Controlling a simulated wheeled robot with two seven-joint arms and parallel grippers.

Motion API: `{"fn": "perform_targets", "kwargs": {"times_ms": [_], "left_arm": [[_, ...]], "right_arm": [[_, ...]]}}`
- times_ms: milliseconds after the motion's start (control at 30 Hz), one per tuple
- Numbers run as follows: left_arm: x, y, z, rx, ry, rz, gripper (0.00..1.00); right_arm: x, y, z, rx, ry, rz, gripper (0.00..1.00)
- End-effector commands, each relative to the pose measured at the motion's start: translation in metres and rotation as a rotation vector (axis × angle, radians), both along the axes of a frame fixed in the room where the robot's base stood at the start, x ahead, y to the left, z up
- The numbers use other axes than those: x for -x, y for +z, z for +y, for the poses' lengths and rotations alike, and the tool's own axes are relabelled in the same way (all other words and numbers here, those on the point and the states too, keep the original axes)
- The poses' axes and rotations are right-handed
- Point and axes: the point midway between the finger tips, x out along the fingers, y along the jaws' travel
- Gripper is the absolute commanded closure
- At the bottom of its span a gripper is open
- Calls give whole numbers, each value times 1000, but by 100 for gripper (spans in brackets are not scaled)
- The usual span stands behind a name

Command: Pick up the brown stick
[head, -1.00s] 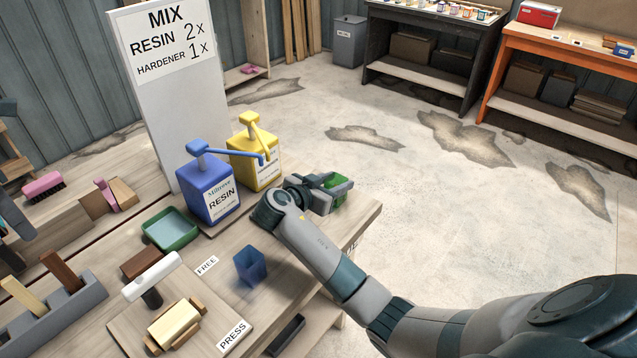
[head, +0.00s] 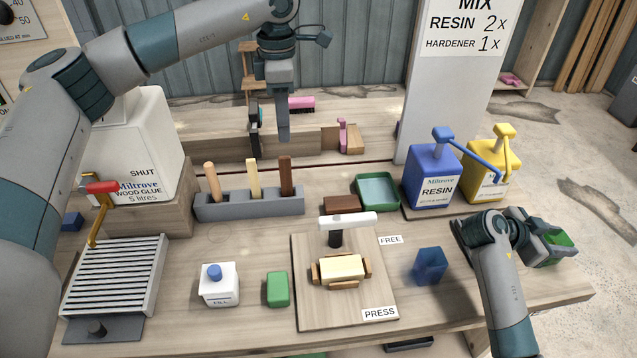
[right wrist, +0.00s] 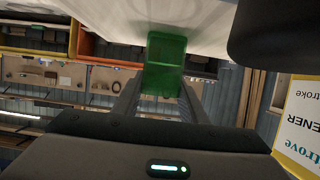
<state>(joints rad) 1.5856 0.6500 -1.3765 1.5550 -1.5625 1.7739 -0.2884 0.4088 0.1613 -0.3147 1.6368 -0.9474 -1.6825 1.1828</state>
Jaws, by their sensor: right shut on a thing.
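The brown stick (head: 286,176) stands upright in the right end of a grey rack (head: 248,206), beside a pale yellow stick (head: 253,178) and an orange-brown stick (head: 212,182). My left gripper (head: 283,136) points down above and behind the rack, near the brown stick but apart from it. It is seen nearly edge-on, so its opening cannot be told.
A blue resin bottle (head: 432,178) and a yellow hardener bottle (head: 487,172) stand right of a green tray (head: 377,191). A press board (head: 318,312), a blue cup (head: 430,265) and a glue container (head: 140,150) are on the table. A raised shelf lies behind the rack.

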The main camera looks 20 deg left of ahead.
Motion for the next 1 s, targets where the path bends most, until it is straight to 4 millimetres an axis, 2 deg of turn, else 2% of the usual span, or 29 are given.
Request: {"fn": "perform_targets", "kwargs": {"times_ms": [167, 500, 633, 1000], "left_arm": [[0, -15, 0, 0, 0, 2, 69], [1, -60, 1, -1, 1, 3, 69], [1, -67, 0, 0, 1, 1, 69], [1, -69, 0, 0, 1, 1, 69]], "right_arm": [[0, 0, 0, 0, 0, 0, 83], [0, 0, 0, 0, 0, 0, 83], [0, 0, 0, 0, 0, 0, 83], [0, 0, 0, 0, 0, 0, 83]]}}
